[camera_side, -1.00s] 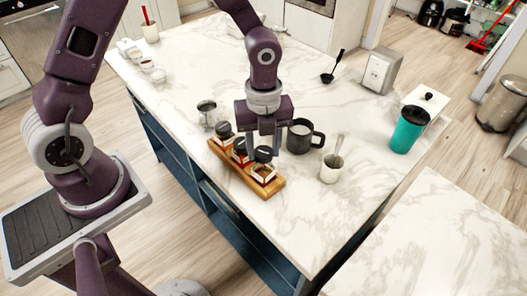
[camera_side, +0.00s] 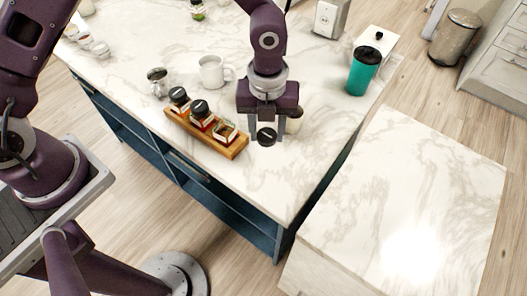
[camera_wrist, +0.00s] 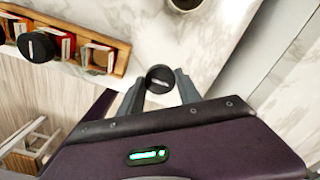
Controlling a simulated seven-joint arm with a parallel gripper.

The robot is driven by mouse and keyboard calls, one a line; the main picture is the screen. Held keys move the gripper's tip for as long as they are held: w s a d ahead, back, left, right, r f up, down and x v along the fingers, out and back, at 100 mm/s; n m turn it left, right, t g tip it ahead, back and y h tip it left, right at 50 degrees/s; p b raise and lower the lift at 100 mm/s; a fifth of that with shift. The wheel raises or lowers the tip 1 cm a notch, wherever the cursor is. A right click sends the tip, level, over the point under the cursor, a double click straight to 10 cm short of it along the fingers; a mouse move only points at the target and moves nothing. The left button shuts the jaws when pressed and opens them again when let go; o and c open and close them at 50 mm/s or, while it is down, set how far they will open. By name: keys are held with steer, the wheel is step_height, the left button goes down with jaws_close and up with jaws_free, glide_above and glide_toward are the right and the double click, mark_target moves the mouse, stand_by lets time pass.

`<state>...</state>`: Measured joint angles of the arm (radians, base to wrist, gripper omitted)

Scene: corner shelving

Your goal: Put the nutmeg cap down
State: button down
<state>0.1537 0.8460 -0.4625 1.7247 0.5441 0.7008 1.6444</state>
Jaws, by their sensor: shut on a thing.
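The nutmeg cap is a round black lid (camera_side: 266,136), held between the fingertips of my gripper (camera_side: 266,132). It also shows between the fingers in the wrist view (camera_wrist: 160,78). My gripper holds it above the marble counter, to the right of a wooden rack (camera_side: 240,149). The rack holds three spice jars. The right-end jar (camera_side: 224,131) has no lid, and the other two wear black caps. The open jar also shows in the wrist view (camera_wrist: 97,57). How high the cap is above the counter is hard to tell.
A small cup (camera_side: 295,122) stands just behind my gripper, partly hidden. A white mug (camera_side: 212,72) and a metal cup (camera_side: 157,82) stand behind the rack. A teal tumbler (camera_side: 363,72) is at the back right. The counter in front of my gripper is clear.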

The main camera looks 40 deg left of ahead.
mark_target(266, 160)
step_height(266, 160, down, 8)
steer(key=shift+f, duration=0.2)
steer(key=shift+f, duration=0.1)
steer(key=c, duration=0.8)
jaws_free()
steer(key=shift+c, duration=0.2)
